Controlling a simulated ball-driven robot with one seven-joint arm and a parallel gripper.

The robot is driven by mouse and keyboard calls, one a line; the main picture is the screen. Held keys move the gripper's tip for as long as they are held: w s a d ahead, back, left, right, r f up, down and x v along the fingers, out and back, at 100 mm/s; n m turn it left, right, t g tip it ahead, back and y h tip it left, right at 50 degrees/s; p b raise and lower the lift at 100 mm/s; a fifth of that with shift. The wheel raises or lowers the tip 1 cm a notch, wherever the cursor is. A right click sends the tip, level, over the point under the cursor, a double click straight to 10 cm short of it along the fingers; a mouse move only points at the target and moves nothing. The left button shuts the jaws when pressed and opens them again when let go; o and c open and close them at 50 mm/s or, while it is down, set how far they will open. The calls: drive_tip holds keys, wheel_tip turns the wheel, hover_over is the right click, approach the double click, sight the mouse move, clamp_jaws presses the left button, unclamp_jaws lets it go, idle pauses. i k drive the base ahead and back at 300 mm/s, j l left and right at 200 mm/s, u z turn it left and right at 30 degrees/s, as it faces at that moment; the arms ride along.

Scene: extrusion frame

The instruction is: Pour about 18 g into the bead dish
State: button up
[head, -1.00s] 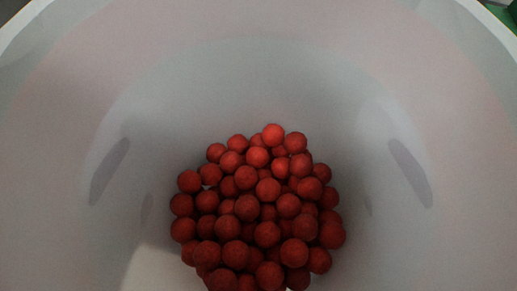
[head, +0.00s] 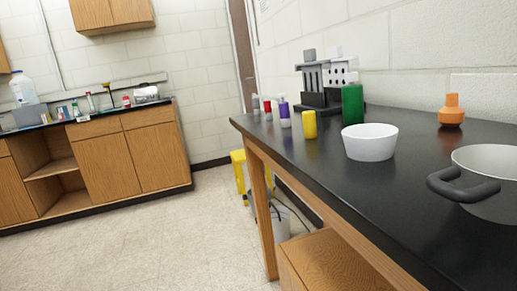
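A white bowl (head: 370,147) stands upright on the black bench top, right of the middle of the head view. It is the most dish-like thing in view, but I cannot tell for sure that it is the bead dish. Its inner floor is hidden, so I cannot tell what it holds. No red beads show in the current view, and no cup holding them. My gripper is not in view.
A pale pot (head: 493,170) with a dark handle is cut off at the right edge. An orange bottle (head: 451,111), a green cylinder (head: 352,104) and a yellow cylinder (head: 310,125) stand around the bowl. Bare black bench top (head: 340,180) lies in front. Wooden cabinets (head: 125,155) stand at left.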

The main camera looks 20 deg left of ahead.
sight(372, 141)
drive_tip(key=i+j+z, duration=0.1)
drive_tip(key=j, duration=0.2)
drive_tip(key=i+j+z, duration=0.15)
drive_tip(key=j, duration=0.2)
drive_tip(key=i+j+z, duration=0.1)
drive_tip(key=j, duration=0.25)
drive_tip(key=i+j+z, duration=0.1)
drive_tip(key=j, duration=0.25)
drive_tip(key=i+j+z, duration=0.1)
drive_tip(key=j, duration=0.3)
drive_tip(key=i+j+z, duration=0.3)
drive_tip(key=j, duration=0.3)
drive_tip(key=i+j+z, duration=0.3)
drive_tip(key=j, duration=0.4)
drive_tip(key=i+l, duration=0.4)
drive_tip(key=l, duration=0.15)
